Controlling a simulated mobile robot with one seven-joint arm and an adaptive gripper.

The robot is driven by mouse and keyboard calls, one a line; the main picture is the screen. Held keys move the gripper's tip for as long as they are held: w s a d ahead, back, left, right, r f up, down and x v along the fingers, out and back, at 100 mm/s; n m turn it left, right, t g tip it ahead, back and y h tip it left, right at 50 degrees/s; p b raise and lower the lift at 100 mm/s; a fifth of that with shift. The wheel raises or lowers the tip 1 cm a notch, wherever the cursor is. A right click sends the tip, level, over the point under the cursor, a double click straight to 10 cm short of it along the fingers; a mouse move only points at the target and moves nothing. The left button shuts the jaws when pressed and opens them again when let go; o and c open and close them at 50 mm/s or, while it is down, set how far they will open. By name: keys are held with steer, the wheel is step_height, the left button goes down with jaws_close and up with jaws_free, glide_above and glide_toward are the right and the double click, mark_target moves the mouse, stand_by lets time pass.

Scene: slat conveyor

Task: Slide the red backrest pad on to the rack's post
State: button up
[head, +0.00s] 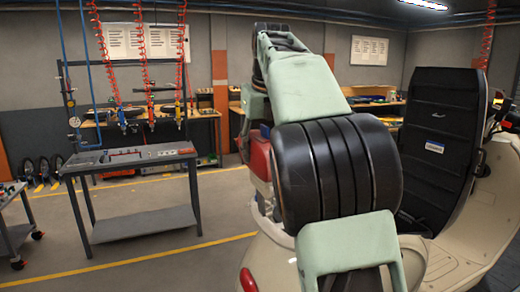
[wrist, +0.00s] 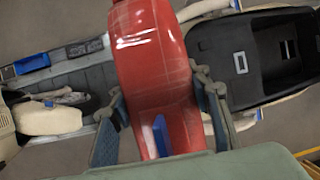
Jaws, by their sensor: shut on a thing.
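My gripper (wrist: 160,95) is shut on the red backrest pad (wrist: 150,55) in the wrist view, with one dark finger at each side of it. The pad is glossy and long, running from the top edge down between the fingers. A blue part (wrist: 160,135) shows at its near end. In the head view a red shape (head: 258,155) shows behind my arm, perhaps the pad; my gripper is hidden there. I cannot make out the rack's post in either view.
A cream scooter (head: 450,260) stands close at right, its black seat panel (head: 435,140) raised. Its open black bin (wrist: 265,60) shows in the wrist view. A grey workbench (head: 130,160) with hanging tools stands at left. The floor between is clear.

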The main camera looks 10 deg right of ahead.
stand_by(0.3)
steer(key=shift+d+f+b, duration=0.1)
steer(key=shift+f+b, duration=1)
steer(key=shift+f, duration=0.2)
steer(key=shift+f, duration=0.35)
steer(key=shift+d+f+b, duration=0.15)
steer(key=shift+f+b, duration=1)
steer(key=shift+f, duration=0.05)
steer(key=o, duration=1.5)
